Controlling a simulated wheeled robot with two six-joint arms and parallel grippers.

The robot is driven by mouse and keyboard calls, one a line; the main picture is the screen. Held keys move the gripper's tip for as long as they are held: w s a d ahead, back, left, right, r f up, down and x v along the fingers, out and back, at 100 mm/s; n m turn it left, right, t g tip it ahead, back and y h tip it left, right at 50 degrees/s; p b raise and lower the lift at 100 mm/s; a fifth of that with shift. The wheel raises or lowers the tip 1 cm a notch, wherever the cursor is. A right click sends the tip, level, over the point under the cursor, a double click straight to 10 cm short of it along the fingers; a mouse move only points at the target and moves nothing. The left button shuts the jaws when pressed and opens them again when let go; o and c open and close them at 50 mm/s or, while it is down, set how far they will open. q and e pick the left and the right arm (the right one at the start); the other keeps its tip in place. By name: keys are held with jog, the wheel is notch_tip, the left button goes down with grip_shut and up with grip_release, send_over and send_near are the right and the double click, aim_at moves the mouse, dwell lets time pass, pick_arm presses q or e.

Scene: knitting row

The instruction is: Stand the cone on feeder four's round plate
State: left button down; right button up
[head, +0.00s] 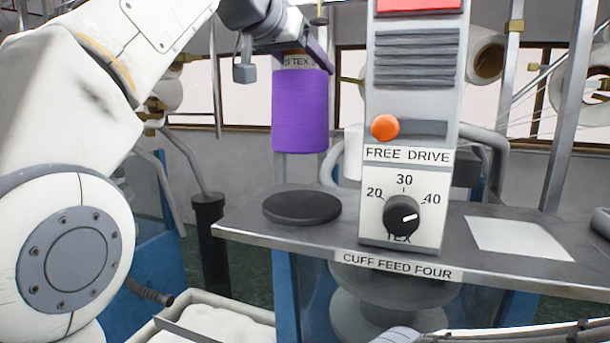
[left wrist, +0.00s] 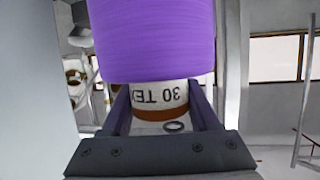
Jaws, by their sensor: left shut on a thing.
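A purple yarn cone (head: 300,112) hangs upright in the air in the head view, above and behind a black round plate (head: 302,207) on the feeder shelf. The shelf edge carries the label CUFF FEED FOUR. My left gripper (head: 297,58) is shut on the cone's top end. In the left wrist view the fingers of my left gripper (left wrist: 158,115) flank the tube end marked 30 TEX, and the purple yarn (left wrist: 155,38) fills the top. The cone is clear of the plate. My right gripper is not in view.
A grey feeder panel (head: 412,110) with an orange knob (head: 385,127) and a dial (head: 401,215) stands right of the plate. A white card (head: 520,238) lies on the grey shelf (head: 470,268). A white-filled tray (head: 205,325) sits below left. Metal posts and other cones stand behind.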

aim_at(310, 121)
pick_arm(q)
jog(key=f+b, duration=0.1)
jog(key=f, duration=0.1)
jog(key=f+b, duration=0.1)
jog(key=f, duration=0.1)
jog(key=shift+d+f, duration=0.2)
jog(key=shift+f, duration=0.15)
jog(key=shift+w+f, duration=0.1)
jog(key=shift+f, duration=0.35)
jog(key=shift+f+b, duration=0.4)
jog(key=shift+f, duration=1.45)
jog(key=shift+f, duration=0.15)
jog(key=shift+c, duration=0.7)
grip_release()
